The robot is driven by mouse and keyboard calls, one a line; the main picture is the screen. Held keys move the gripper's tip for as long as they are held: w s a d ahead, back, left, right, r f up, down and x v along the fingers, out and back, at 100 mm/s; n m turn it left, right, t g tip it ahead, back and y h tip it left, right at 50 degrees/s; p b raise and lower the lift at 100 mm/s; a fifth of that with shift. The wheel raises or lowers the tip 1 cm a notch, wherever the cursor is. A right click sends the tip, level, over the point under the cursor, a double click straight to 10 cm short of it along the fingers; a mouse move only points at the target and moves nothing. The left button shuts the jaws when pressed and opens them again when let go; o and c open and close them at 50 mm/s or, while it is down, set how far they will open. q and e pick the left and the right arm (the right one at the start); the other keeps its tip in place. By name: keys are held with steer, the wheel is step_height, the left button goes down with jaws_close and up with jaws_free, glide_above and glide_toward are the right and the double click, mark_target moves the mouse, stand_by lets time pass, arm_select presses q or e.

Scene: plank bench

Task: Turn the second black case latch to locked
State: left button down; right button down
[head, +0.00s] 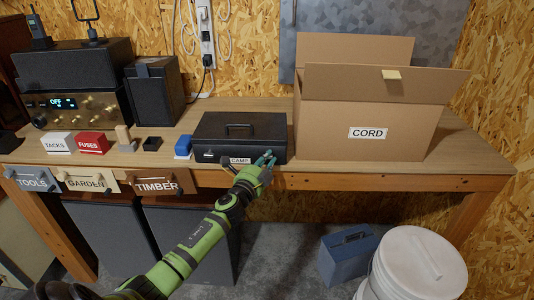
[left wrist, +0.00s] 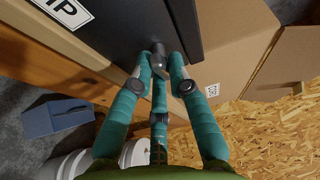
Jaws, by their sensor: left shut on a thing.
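The black case (head: 240,128) lies closed on the bench, with a handle on its lid and a CAMP label (head: 240,161) on its front. One latch (head: 208,155) shows at the front left of the case. My left gripper (head: 267,158) is at the front right of the case. In the left wrist view its teal fingers (left wrist: 160,70) are shut on the second latch (left wrist: 157,56), a small dark piece at the case's edge. The fingers hide most of that latch, so I cannot tell its exact angle. My right gripper is not in view.
An open cardboard box (head: 335,125) marked CORD stands close to the right of the case. A blue block (head: 183,146) and small labelled boxes stand to the left. Drawers marked TOOLS, GARDEN and TIMBER (head: 157,186) are below the bench top. A white bucket (head: 415,265) stands on the floor.

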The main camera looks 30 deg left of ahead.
arm_select(q)
steer(key=shift+m, duration=0.3)
stand_by(0.4)
steer(key=c, duration=1.4)
jaws_free()
steer(key=shift+c, duration=0.2)
steer(key=shift+s, duration=0.1)
steer(key=s+d, duration=0.1)
steer(key=s, duration=1)
steer(key=shift+s+d, duration=0.35)
steer(key=shift+d, duration=0.05)
